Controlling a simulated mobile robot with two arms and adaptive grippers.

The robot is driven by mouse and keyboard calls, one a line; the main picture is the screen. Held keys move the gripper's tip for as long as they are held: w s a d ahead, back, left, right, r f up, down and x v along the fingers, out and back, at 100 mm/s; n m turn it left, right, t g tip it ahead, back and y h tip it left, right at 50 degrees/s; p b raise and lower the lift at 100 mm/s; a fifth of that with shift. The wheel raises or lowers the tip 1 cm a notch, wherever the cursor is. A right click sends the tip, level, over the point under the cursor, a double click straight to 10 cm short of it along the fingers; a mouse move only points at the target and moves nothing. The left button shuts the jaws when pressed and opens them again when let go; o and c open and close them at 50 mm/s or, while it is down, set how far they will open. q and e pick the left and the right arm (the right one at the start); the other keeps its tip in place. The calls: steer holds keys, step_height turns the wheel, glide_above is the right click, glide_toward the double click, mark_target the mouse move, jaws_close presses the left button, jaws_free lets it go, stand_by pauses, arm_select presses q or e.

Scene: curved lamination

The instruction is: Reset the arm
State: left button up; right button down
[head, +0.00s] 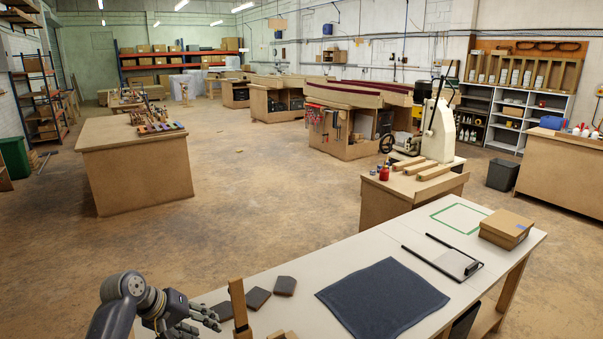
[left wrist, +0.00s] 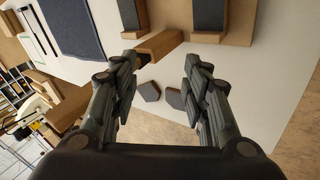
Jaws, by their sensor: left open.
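My left gripper (head: 203,318) is in the lower left of the head view, above the near left end of a white table (head: 300,272). In the left wrist view the left gripper (left wrist: 161,78) has its two fingers wide apart with nothing held between them. My right gripper is not in view.
Wooden blocks with dark faces (left wrist: 208,16) lie beyond the gripper. Open floor (head: 250,200) lies behind the table.

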arm_select(q)
steer(key=s+d+f+m+g+y, duration=0.1)
steer(key=s+d+f+m, duration=0.1)
steer(key=s+f, duration=0.45)
steer(key=s+d+f+m+y, duration=0.2)
steer(key=s+f, duration=0.2)
steer(key=s, duration=0.6)
steer(key=s+d+r+m+y, duration=0.1)
steer(key=s+r+m+y, duration=0.15)
steer(key=s, duration=1.75)
step_height(320, 180, down, 28)
steer(key=s+g+b, duration=0.1)
steer(key=s+b, duration=0.1)
steer(key=s+a+f+g+b, duration=0.1)
steer(key=s+a+f, duration=0.1)
steer(key=s+f, duration=1.4)
steer(key=shift+s+a+f+g, duration=0.3)
steer(key=shift+s+a+f, duration=0.1)
steer(key=shift+f, duration=0.45)
